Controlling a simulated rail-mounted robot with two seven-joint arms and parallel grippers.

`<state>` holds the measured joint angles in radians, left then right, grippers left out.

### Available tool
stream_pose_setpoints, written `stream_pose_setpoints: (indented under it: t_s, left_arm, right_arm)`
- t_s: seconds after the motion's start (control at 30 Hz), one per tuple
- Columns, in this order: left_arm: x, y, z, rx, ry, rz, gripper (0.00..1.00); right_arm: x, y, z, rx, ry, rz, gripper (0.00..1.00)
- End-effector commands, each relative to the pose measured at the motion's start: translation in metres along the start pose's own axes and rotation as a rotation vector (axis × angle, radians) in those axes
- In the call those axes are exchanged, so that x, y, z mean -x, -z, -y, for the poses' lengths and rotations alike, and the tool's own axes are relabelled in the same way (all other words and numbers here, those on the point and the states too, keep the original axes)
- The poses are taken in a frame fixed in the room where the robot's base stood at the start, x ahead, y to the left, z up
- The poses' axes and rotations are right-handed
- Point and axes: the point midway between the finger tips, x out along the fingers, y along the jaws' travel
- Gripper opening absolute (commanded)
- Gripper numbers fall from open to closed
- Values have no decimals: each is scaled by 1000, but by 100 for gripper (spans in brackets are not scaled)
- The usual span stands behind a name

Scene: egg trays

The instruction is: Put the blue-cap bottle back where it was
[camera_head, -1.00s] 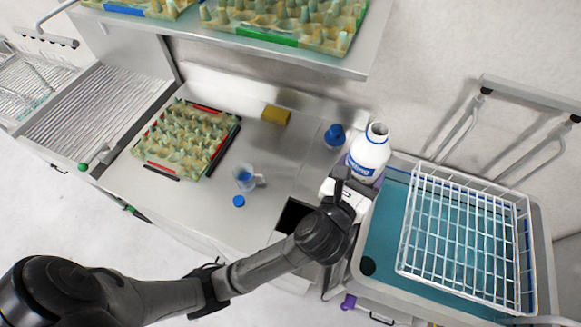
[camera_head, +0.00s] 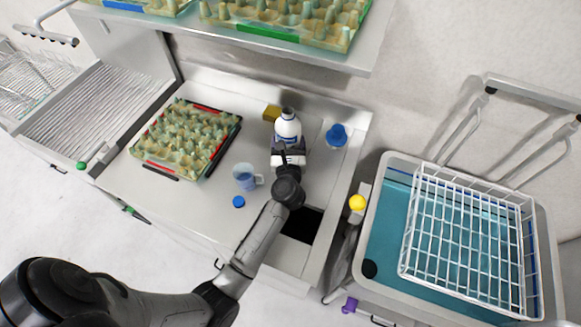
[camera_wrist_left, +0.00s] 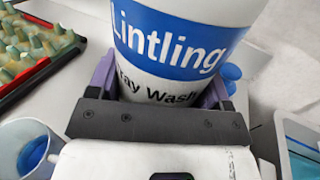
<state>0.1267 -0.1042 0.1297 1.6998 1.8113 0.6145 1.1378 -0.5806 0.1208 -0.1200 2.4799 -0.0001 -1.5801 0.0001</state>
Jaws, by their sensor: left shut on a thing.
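A white bottle (camera_head: 288,126) with a blue label stands upright in my left gripper (camera_head: 287,153), over the counter in front of the sponge. Its neck looks open. In the left wrist view the bottle (camera_wrist_left: 175,45) fills the top, and its label reads "Lintling" and "ray Wash". The purple-grey fingers (camera_wrist_left: 160,88) are shut around its lower part. I cannot tell whether its base touches the counter. A small blue cap (camera_head: 238,201) lies on the counter by the measuring cup. My right gripper is not in view.
A clear cup with blue liquid (camera_head: 246,178) and an egg tray (camera_head: 160,171) stand left of the gripper. A yellow sponge (camera_head: 271,112) lies behind. A blue object (camera_head: 336,135) stands to the right. A wire basket (camera_head: 408,240) sits over the teal basin. A shelf (camera_head: 372,62) overhangs.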

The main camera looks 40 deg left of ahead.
Motion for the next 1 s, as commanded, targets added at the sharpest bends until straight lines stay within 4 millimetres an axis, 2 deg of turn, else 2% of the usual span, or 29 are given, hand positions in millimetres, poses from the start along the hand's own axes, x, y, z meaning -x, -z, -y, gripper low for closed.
stream_pose_setpoints:
  t_s: [0.1, 0.37, 0.6, 0.77, 1.0]
  left_arm:
    - [-10, 11, -5, 1, 7, 1, 33]
    - [-13, 17, 4, -1, 75, 3, 33]
    - [-13, 45, 7, 0, 89, 2, 33]
    - [-13, 52, 7, 0, 87, 3, 33]
    - [-13, 81, 7, -2, 88, 1, 33]
  right_arm:
    - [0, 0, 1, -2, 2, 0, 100]
    - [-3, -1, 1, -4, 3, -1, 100]
    - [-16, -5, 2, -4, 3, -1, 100]
    - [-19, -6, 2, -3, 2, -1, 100]
    - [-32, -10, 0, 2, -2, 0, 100]
